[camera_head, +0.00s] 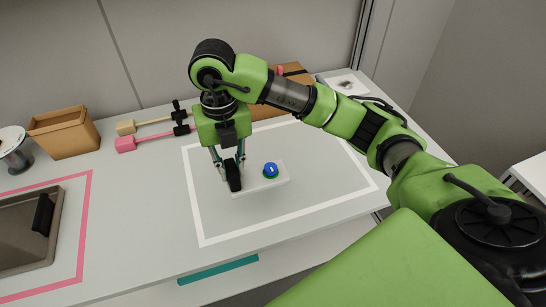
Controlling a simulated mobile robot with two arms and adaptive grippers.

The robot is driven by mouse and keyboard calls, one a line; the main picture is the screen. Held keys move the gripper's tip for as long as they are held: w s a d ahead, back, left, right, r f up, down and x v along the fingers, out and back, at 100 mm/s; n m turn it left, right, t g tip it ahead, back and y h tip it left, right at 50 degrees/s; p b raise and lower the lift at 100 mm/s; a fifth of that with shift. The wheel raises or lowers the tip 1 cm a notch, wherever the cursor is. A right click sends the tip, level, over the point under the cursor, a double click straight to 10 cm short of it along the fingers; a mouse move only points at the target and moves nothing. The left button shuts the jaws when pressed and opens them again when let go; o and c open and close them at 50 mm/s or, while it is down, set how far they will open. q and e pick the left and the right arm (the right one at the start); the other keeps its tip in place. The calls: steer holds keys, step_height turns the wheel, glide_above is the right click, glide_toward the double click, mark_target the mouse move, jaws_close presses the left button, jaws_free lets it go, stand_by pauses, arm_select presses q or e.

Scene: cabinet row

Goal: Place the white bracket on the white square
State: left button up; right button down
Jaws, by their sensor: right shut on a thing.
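The white bracket (264,188) is a low pale block with a round blue and green button on its top. It is inside the white square (290,215), an outline marked on the grey worktop. My right gripper (231,178) points down at the bracket's left end and is shut on it. The dark fingertip hides part of that end. Whether the bracket touches the worktop is hard to tell. My left gripper is not in view.
At left, a dark tray (22,252) lies inside a pink outline (83,225). Behind it stand a brown box (63,133) and a metal stand (14,148). Pink and yellow handled tools (150,140) lie near the wall. A teal strip (218,269) marks the front edge.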

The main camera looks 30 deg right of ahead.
steer(key=w+d+f, duration=0.2)
steer(key=d+f, duration=0.1)
steer(key=f, duration=0.1)
steer(key=w+d+f+p, duration=0.1)
steer(key=w+d+f, duration=0.1)
steer(key=d+f, duration=0.2)
steer(key=w+d+f+p, duration=0.1)
steer(key=w+d+f, duration=0.1)
steer(key=d+f, duration=0.1)
steer(key=shift+d+f, duration=0.2)
steer(key=shift+f, duration=0.2)
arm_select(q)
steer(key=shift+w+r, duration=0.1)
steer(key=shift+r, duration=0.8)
arm_select(e)
steer(key=shift+f, duration=0.1)
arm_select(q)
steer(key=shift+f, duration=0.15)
arm_select(e)
steer(key=shift+f, duration=0.15)
steer(key=c, duration=1.9)
jaws_free()
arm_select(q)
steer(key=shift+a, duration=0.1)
